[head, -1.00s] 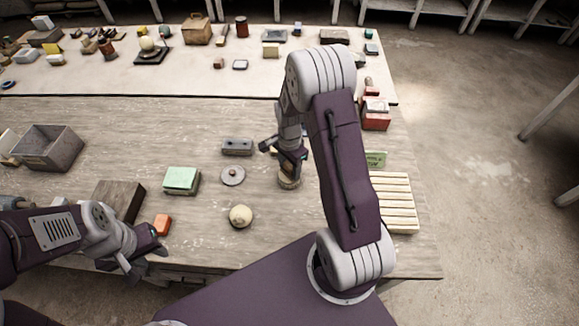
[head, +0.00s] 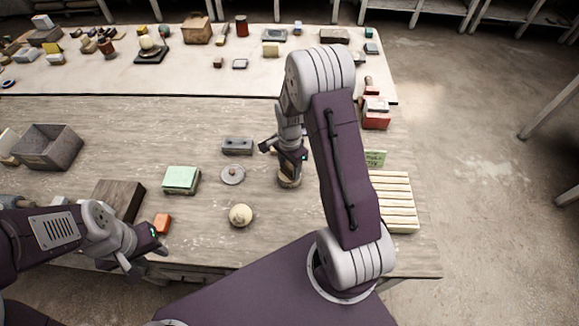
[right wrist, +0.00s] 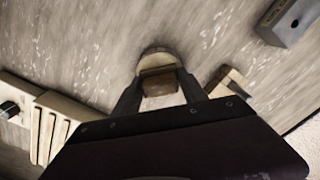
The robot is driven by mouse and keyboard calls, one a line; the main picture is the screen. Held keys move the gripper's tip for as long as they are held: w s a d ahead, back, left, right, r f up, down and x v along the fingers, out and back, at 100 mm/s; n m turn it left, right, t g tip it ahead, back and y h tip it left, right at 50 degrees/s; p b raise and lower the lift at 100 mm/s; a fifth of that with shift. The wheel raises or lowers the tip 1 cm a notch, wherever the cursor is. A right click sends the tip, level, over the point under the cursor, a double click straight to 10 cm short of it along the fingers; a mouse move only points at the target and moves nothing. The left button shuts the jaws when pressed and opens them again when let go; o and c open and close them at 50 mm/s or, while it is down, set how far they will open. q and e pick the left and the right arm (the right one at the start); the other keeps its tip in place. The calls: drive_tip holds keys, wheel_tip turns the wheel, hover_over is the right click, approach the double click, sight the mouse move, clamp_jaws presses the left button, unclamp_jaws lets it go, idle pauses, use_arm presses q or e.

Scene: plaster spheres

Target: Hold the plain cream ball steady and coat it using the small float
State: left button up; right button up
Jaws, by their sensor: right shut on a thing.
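The plain cream ball (head: 240,215) sits on the wooden table in the head view, with no gripper touching it. My right gripper (head: 290,172) is upright over the table, behind and to the right of the ball. It is shut on a small tool with a brown block handle and a pale rounded base, which looks like the small float (head: 289,183). In the right wrist view the float (right wrist: 158,82) sits between the fingertips (right wrist: 160,90). My left gripper (head: 148,262) is open and empty near the front edge, left of the ball.
A slatted wooden rack (head: 396,203) stands right. A grey bin (head: 47,147) is far left.

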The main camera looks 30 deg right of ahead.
sight(288, 165)
drive_tip(key=shift+s, duration=0.1)
idle(0.4)
wheel_tip(288, 165, up, 7)
drive_tip(key=p, duration=0.6)
idle(0.6)
drive_tip(key=shift+w+a+f, duration=0.1)
drive_tip(key=shift+w+a, duration=0.1)
drive_tip(key=shift+w, duration=0.05)
drive_tip(key=s+a+r+n+b, duration=0.3)
drive_tip(key=a+n, duration=0.3)
drive_tip(key=n, duration=0.9)
drive_tip(key=shift+s, duration=0.75)
